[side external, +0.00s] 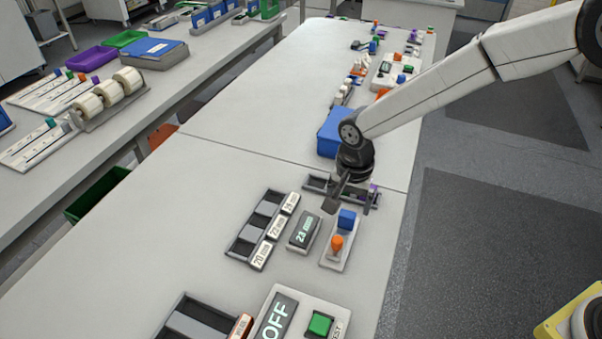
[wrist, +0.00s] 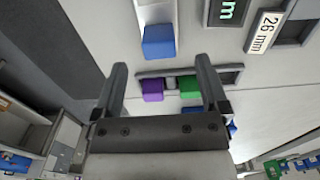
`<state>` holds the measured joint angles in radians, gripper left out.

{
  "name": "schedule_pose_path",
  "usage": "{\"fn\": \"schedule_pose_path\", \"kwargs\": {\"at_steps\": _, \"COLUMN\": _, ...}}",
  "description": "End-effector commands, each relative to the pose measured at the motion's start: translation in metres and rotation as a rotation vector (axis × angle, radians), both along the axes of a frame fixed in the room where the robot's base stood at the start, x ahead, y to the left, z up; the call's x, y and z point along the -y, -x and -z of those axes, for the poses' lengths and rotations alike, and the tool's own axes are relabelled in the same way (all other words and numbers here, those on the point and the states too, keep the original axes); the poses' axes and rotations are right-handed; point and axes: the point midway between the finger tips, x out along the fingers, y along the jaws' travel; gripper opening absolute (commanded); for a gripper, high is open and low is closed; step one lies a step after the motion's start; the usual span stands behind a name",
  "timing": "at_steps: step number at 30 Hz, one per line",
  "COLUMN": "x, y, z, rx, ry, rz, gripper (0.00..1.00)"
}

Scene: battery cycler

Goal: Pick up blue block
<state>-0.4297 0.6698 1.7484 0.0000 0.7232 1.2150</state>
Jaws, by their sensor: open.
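The blue block (side external: 347,219) sits at the far end of a small white plate (side external: 331,262), behind an orange peg (side external: 337,242). In the wrist view the blue block (wrist: 158,41) lies beyond the fingertips, roughly centred between them. My gripper (side external: 338,200) is just left of and above the block in the side view, apart from it as far as I can tell. In the wrist view my gripper (wrist: 160,64) has its two fingers spread with nothing held between them.
A dark tray (wrist: 228,75) with a purple block (wrist: 152,91) and a green block (wrist: 189,88) lies near the fingers. A display box (side external: 304,232) and a slotted rack (side external: 241,241) stand left of the plate. A larger blue box (side external: 331,137) stands behind my gripper.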

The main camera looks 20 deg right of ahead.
Motion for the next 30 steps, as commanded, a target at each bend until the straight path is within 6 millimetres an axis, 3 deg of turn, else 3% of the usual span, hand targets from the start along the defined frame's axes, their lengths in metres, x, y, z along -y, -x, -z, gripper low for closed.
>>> {"fn": "schedule_pose_path", "kwargs": {"at_steps": 12, "x": 0.003, "y": -0.001, "z": 0.042, "rx": -0.001, "ry": 0.000, "rz": 0.000, "gripper": 0.94}}
{"fn": "schedule_pose_path", "kwargs": {"at_steps": 30, "x": 0.003, "y": -0.001, "z": 0.046, "rx": 0.000, "ry": 0.000, "rz": 0.000, "gripper": 0.94}}
